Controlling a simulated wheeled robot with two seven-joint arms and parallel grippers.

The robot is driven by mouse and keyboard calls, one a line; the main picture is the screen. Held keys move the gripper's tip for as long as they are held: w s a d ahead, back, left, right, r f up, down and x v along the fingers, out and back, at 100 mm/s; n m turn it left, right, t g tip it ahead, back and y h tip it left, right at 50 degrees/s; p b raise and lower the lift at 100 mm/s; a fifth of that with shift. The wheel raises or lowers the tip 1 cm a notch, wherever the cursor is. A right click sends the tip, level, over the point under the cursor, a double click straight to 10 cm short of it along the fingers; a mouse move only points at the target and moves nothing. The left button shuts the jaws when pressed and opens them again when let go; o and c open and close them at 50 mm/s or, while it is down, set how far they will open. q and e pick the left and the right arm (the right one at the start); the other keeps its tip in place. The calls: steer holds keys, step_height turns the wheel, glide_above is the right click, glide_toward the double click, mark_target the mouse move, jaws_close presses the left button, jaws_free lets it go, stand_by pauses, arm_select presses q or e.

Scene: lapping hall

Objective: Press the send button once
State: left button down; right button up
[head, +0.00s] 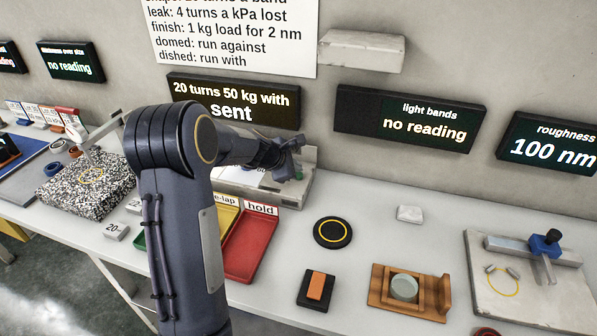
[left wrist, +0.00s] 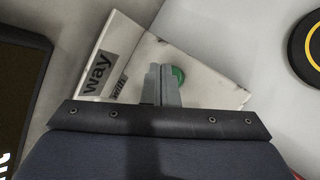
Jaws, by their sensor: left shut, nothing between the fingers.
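The send button appears to be the round green button (left wrist: 179,76) on a pale panel (left wrist: 205,60) in the left wrist view; no label for it is readable. In the head view a bit of green (head: 299,175) shows by the fingertips, on the light grey panel (head: 300,192). My left gripper (head: 297,146) is shut and empty over this panel. In the left wrist view its fingertips (left wrist: 160,68) are just left of the green button and cover its left edge. I cannot tell whether they touch it. My right gripper is not in view.
The display (head: 235,101) above the panel reads "20 turns 50 kg with sent". My left arm hides part of the table. A red tray (head: 250,245), a black disc with a yellow ring (head: 333,233), an orange-topped block (head: 315,290) and a wooden holder (head: 410,303) stand nearby.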

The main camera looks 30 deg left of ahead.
arm_select(q)
steer(key=shift+r, duration=0.3)
step_height(320, 180, up, 5)
steer(key=p, duration=0.5)
steer(key=shift+f, duration=0.1)
stand_by(0.7)
steer(key=s+d+r+m+g+h, duration=0.1)
steer(key=s+d+r+m+h, duration=0.1)
steer(key=s+d+r+m, duration=0.45)
steer(key=s+d+r+m+h, duration=0.1)
steer(key=s+d+r+m, duration=0.3)
steer(key=s, duration=0.6)
steer(key=s+d+f+m+g, duration=0.1)
steer(key=s+d+f+m, duration=0.1)
steer(key=s+m, duration=0.4)
steer(key=s+d+f+m+g+y, duration=0.1)
steer(key=s+d+m, duration=0.3)
steer(key=s, duration=1)
steer(key=shift+d+f+m, duration=0.35)
steer(key=shift+f+m, duration=0.2)
steer(key=shift+m, duration=0.7)
